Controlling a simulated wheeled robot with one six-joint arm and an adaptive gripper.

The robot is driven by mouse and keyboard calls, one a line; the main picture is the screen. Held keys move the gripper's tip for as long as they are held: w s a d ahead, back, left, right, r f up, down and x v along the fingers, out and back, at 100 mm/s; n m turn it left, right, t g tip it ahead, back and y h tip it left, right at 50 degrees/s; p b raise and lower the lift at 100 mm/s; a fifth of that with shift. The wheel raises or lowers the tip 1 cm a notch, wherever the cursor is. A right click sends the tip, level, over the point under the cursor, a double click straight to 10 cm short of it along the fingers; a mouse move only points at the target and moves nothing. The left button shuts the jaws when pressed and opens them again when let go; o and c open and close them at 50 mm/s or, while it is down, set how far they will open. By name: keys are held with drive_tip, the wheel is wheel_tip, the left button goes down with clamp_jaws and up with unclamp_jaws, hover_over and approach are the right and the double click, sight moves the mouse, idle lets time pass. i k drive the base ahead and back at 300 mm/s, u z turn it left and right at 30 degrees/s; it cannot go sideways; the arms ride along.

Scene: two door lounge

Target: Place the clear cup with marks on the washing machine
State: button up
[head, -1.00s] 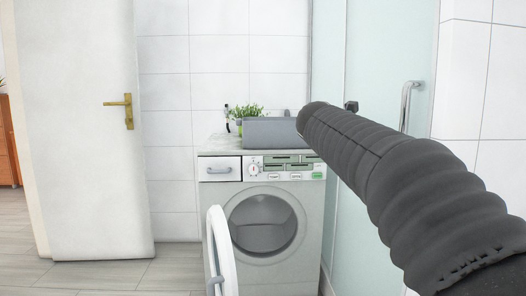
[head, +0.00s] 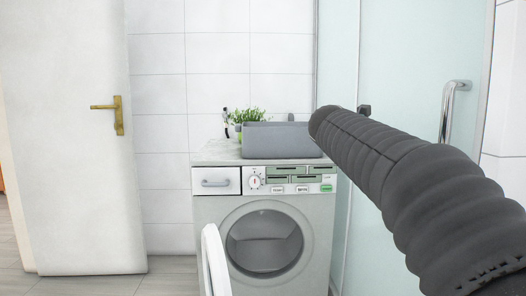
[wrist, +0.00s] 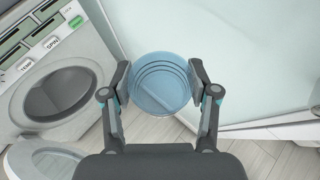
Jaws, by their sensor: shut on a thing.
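The washing machine (head: 210,215) stands ahead in the head view, its front facing me and its round door swung open to the left. It also shows at the left of the wrist view (wrist: 92,50). In the wrist view my gripper (wrist: 159,84) is shut on the clear cup (wrist: 160,108), one finger on each side of it. The cup is bluish and see-through, with ring lines showing; I cannot make out its marks clearly. It is held in front of the machine, to the right of it in the wrist view. The head view does not show the gripper or cup.
A grey bin (head: 280,140) and a green plant (head: 243,117) stand on the machine's top; bare top (head: 215,153) shows at the left. The open machine door (head: 215,262) juts forward. A glass panel (head: 400,100) is at right, a white door (head: 75,140) at left.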

sight(230, 156)
drive_tip(key=u, duration=0.1)
drive_tip(key=i, duration=1.3)
drive_tip(key=u, duration=1.1)
